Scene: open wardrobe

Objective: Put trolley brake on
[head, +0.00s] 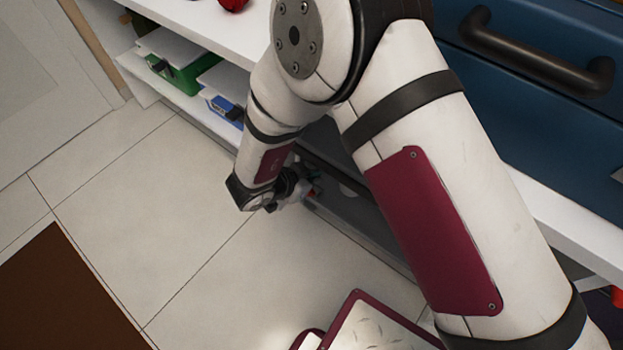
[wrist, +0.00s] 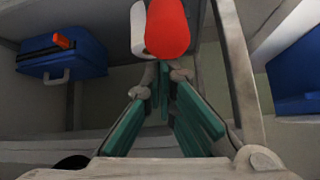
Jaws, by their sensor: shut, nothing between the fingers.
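A red brake pedal (wrist: 168,28) on a light grey caster fills the top middle of the wrist view. My gripper (wrist: 166,78) has teal-padded fingers that converge just below the pedal, shut and empty. Whether the fingertips touch the pedal, I cannot tell. In the head view my gripper (head: 300,190) is low by the floor, at the base of the white shelf unit. The rest of the trolley is not clear.
A blue case (wrist: 62,58) stands at left in the wrist view, another blue case (wrist: 295,82) at right. A green box (head: 180,72) sits on the low shelf. Blue drawers (head: 560,110) are at right. Tiled floor (head: 130,180) at left is clear, with a brown mat (head: 60,300).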

